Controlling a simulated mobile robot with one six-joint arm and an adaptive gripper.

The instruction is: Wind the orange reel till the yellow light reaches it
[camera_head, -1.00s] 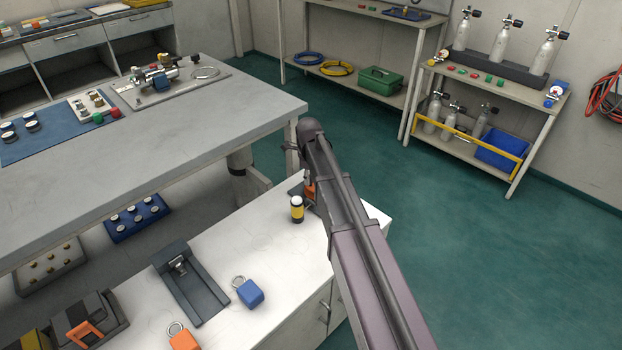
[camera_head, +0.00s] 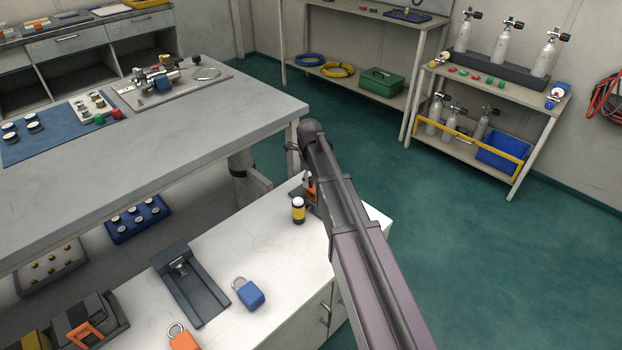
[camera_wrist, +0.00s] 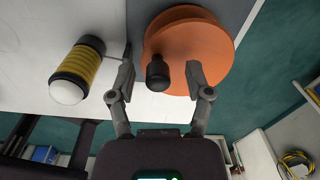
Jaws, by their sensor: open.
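The orange reel (camera_wrist: 188,50) is a round disc with a black knob (camera_wrist: 157,72) standing out from its face in the wrist view. In the head view only a small orange part of the reel (camera_head: 311,192) shows beside my arm. My gripper (camera_wrist: 160,78) is open, with one finger on each side of the knob; I cannot tell whether either finger touches it. The yellow light (camera_wrist: 78,70) is a yellow and black cylinder with a white end, left of my gripper and apart from the reel. It stands upright on the white counter (camera_head: 298,210).
A blue padlock (camera_head: 249,294), an orange padlock (camera_head: 184,341) and a dark grey stand (camera_head: 190,283) are on the same white counter (camera_head: 225,265). A grey workbench (camera_head: 200,130) stands behind it. Green floor (camera_head: 440,220) lies open to the right.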

